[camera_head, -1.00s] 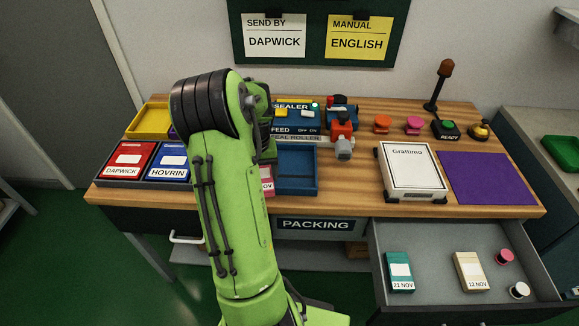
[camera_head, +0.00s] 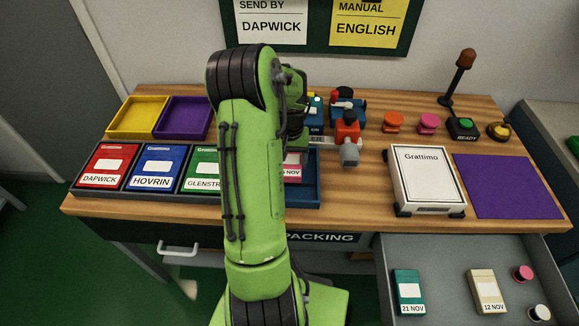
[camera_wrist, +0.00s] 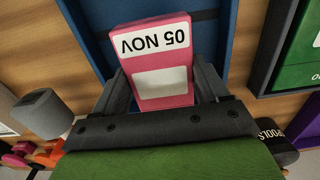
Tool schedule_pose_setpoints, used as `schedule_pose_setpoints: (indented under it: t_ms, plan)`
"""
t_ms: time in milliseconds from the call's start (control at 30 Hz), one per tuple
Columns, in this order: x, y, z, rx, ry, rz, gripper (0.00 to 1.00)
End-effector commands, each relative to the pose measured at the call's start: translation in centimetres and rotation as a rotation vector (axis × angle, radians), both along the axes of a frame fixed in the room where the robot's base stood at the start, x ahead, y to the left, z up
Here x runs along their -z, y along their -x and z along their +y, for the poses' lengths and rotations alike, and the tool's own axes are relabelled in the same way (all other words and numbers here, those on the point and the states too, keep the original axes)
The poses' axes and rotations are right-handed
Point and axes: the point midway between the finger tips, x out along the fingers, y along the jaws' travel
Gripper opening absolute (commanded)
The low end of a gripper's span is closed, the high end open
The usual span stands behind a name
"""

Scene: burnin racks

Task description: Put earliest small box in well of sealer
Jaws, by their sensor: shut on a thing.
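The pink small box marked 05 NOV (camera_wrist: 160,62) is between the fingers of my gripper (camera_wrist: 160,88), which is shut on it. Its label reads upside down in the wrist view. In the head view the pink box shows just right of my arm, over the blue tray (camera_head: 308,190); the gap below it cannot be judged. The sealer (camera_head: 315,127) stands behind, mostly hidden by my arm, and its well cannot be made out. A teal box marked 21 NOV (camera_head: 408,289) and a cream box marked 12 NOV (camera_head: 486,290) stand in the open drawer.
Red (camera_head: 107,165), blue (camera_head: 157,166) and green (camera_head: 199,165) boxes fill the rack at left. Yellow (camera_head: 140,117) and purple (camera_head: 183,117) trays lie behind. An orange-grey device (camera_head: 347,138) is right of the sealer.

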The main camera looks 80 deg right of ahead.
Motion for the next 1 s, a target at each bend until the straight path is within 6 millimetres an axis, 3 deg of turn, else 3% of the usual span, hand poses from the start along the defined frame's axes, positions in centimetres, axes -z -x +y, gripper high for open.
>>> schedule_pose_setpoints:
  t_ms: [133, 467, 500, 633, 900, 1000]
  plan:
    - [2.7, 0.0, 0.1, 0.000, -0.004, 0.001, 0.40]
    - [3.0, 0.0, 0.0, 0.000, -0.001, 0.000, 0.40]
    - [2.9, 0.0, 0.0, -0.001, -0.001, 0.000, 0.80]
    - [2.9, 0.0, 0.0, 0.000, -0.001, 0.000, 0.99]
    - [2.7, 0.0, 0.0, 0.000, -0.001, 0.000, 0.99]
    - [1.7, 0.0, 0.0, -0.001, 0.001, 0.000, 0.99]
